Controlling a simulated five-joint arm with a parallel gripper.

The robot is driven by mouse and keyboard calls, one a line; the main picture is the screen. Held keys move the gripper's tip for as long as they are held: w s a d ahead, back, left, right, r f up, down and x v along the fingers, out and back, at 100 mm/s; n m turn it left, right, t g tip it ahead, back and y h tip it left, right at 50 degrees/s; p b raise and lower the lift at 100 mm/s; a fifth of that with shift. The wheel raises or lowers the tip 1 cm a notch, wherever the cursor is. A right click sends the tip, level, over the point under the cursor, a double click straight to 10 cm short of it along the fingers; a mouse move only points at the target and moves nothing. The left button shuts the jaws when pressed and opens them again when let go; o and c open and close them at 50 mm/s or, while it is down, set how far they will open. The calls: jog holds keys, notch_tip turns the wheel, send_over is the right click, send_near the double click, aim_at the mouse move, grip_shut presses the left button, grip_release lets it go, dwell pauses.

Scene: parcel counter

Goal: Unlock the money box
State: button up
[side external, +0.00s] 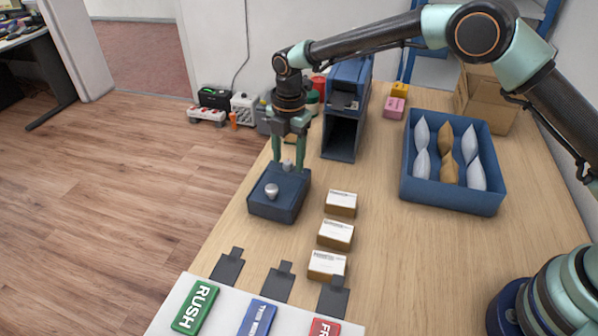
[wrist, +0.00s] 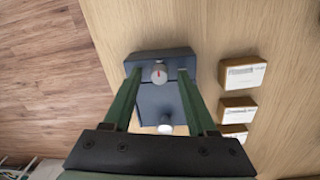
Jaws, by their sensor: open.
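The money box (side external: 262,209) is a dark blue box on the counter's left side, and it also shows in the wrist view (wrist: 150,100). A round grey dial (wrist: 159,73) with a red mark sits at its far end. A pale rounded knob (side external: 271,190) stands on the nearer part of the top, also in the wrist view (wrist: 165,129). My gripper (side external: 288,164) points down over the far end of the box, open. In the wrist view its green fingertips (wrist: 159,76) stand either side of the dial, with gaps showing on both sides.
Several small cartons (side external: 335,234) stand in a row just right of the box. A blue tray (side external: 447,202) of pouches is farther right. A dark blue open-fronted unit (side external: 341,137) stands behind. Dark tags and a board with a RUSH sign (side external: 195,307) lie in front.

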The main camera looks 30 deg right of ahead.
jog(key=shift+f, duration=0.15)
jog(key=shift+c, duration=0.3)
grip_shut()
